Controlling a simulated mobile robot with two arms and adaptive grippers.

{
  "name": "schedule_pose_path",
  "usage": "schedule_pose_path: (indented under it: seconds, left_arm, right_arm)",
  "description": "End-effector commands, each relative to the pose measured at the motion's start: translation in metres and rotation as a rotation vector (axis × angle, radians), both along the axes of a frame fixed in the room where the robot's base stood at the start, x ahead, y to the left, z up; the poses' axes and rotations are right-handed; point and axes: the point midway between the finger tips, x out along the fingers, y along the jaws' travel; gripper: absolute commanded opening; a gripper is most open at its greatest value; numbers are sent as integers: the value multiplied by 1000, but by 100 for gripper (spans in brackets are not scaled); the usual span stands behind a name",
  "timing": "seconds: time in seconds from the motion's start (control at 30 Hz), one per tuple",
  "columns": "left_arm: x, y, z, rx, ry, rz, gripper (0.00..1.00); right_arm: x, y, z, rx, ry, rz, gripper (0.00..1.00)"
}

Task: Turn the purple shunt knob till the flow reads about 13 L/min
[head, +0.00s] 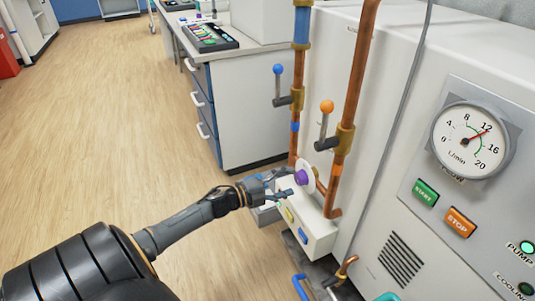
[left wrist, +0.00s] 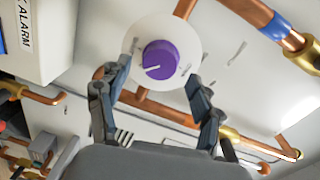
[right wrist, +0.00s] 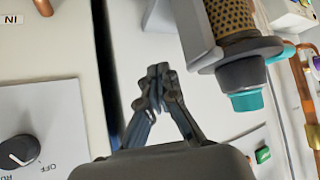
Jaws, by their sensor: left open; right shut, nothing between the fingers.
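The purple shunt knob (head: 301,177) sits on a white round plate on the machine's side. In the left wrist view the knob (left wrist: 161,57) shows a white pointer line toward the lower left. My left gripper (head: 283,183) is open, its fingertips (left wrist: 158,78) on either side of the knob and apart from it in the picture; contact cannot be told. The flow gauge (head: 469,142), marked L/min, has a red needle pointing near or just past 12. My right gripper (right wrist: 159,74) is shut and empty in the right wrist view.
Copper pipes with a blue-knobbed valve lever (head: 278,70) and an orange-knobbed valve lever (head: 326,107) rise above the knob. A white box (head: 315,232) projects just below it. START (head: 426,193) and STOP (head: 460,222) buttons are under the gauge. The wooden floor at left is clear.

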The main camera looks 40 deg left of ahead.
Motion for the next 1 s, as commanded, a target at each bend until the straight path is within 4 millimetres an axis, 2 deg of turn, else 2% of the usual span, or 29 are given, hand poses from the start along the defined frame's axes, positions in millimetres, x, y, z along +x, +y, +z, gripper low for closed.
schedule_pose_path:
  seconds: [0.03, 0.2, 0.4, 0.6, 1.0]
  left_arm:
    - [-11, 4, -2, 2, 5, 0, 66]
    - [-42, 17, 0, 0, 5, 1, 66]
    - [-69, 28, 3, 0, 2, 0, 66]
    - [-81, 33, 5, 0, 1, -1, 66]
    - [-82, 33, 5, 0, 0, -1, 66]
  right_arm:
    - [0, 0, 0, -1, -1, 1, 0]
    - [1, 0, 0, -1, -2, 0, 0]
    - [1, 0, 1, -1, -2, 0, 0]
    - [1, 0, 1, -1, -3, 0, 0]
    - [1, 0, 1, -1, -3, 0, 0]
